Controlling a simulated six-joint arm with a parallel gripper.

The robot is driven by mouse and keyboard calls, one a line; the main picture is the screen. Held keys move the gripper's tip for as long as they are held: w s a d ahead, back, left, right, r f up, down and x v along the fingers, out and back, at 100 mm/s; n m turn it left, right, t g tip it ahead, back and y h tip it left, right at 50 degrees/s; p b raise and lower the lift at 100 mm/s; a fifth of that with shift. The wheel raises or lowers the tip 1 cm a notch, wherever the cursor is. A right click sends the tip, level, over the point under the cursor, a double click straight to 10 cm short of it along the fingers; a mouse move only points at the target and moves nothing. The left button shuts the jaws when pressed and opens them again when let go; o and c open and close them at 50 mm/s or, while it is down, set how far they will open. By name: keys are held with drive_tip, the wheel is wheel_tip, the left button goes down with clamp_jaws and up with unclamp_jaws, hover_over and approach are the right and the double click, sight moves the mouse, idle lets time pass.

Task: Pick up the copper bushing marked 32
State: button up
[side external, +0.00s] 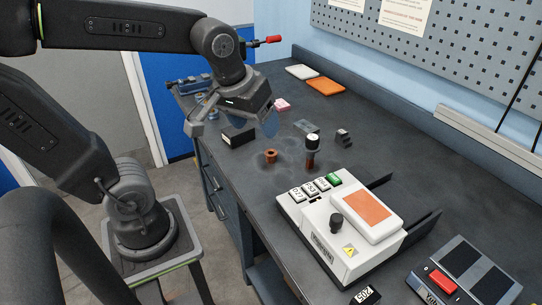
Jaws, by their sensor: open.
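A short copper bushing (270,156) stands on the dark bench top near its front edge. I cannot read a 32 on either one. My gripper (232,124) is open and empty, above and to the left of the short bushing. It is apart from both copper pieces.
A white instrument (320,238) with an orange-topped pad (367,208) fills the bench front right. A dark block (238,135) lies below my gripper. A pegboard wall bounds the back.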

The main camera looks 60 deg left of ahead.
drive_tip(key=w+a+f+n+g, duration=0.3)
drive_tip(key=w+a+n, duration=0.3)
drive_tip(key=w+n, duration=0.25)
drive_tip(key=n+g, duration=0.1)
drive_tip(key=n, duration=0.6)
approach(271, 152)
drive_tip(key=shift+m+y, duration=0.25)
drive_tip(key=shift+y, duration=0.05)
drive_tip(key=f, duration=0.2)
drive_tip(key=d+f, duration=0.1)
drive_tip(key=f, duration=0.1)
drive_tip(key=shift+f, duration=0.2)
drive_tip(key=shift+s+a+f, duration=0.1)
drive_tip(key=shift+a+f, duration=0.1)
drive_tip(key=shift+f, duration=1.1)
drive_tip(key=shift+s+a+f, duration=0.1)
drive_tip(key=shift+a+f, duration=0.15)
drive_tip(key=shift+f, duration=1.05)
drive_tip(key=shift+c, duration=0.5)
drive_tip(key=c, duration=0.9)
drive_tip(key=shift+c, duration=0.3)
drive_tip(key=shift+r, duration=0.15)
